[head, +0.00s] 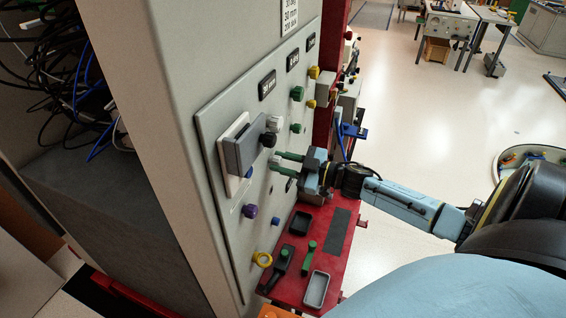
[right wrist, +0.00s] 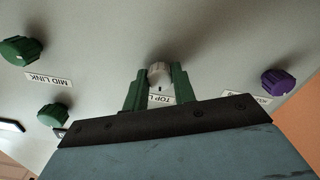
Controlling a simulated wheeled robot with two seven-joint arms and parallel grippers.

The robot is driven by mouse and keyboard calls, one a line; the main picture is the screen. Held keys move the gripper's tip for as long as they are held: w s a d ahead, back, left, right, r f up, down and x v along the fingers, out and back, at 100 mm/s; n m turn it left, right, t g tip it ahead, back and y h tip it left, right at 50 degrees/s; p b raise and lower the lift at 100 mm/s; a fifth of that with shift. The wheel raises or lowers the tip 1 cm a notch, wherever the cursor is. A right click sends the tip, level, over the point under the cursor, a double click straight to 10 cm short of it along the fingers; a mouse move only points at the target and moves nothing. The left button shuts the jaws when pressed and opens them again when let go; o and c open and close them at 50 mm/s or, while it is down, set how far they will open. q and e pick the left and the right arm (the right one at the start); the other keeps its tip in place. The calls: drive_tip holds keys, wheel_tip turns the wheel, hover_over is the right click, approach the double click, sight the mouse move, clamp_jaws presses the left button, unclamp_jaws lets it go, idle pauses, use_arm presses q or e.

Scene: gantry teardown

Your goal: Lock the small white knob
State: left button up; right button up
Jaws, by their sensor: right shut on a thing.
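The small white knob (right wrist: 160,73) sits on the pale panel in the right wrist view, above an upside-down label (right wrist: 160,100) that begins "TOP L" and is partly covered. My right gripper (right wrist: 158,80) has its two green fingers on either side of this knob and is shut on it. In the head view my right gripper (head: 277,161) reaches in from the right to the panel (head: 224,262), its fingers close to the face. I cannot tell from these frames how far the knob is turned. My left gripper is not in view.
A grey block (head: 243,150) on a white plate stands out just left of the fingers. Green knobs (head: 297,94), a purple knob (head: 250,211) and a yellow ring (head: 262,259) are on the panel. A red shelf (head: 332,268) below holds trays and tools. Open floor lies right.

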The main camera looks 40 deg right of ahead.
drive_tip(key=n, duration=0.4)
drive_tip(key=shift+n, duration=0.3)
drive_tip(key=n+b, duration=0.1)
drive_tip(key=n, duration=0.2)
drive_tip(key=shift+n, duration=0.3)
drive_tip(key=n+b, duration=0.1)
drive_tip(key=n, duration=0.2)
drive_tip(key=shift+n, duration=0.3)
drive_tip(key=shift+n+b, duration=0.95)
drive_tip(key=shift+n, duration=0.95)
drive_tip(key=o, duration=1)
drive_tip(key=shift+s, duration=0.1)
drive_tip(key=b+v, duration=0.1)
drive_tip(key=v, duration=1.2)
drive_tip(key=shift+s+d, duration=0.1)
drive_tip(key=shift+d, duration=0.05)
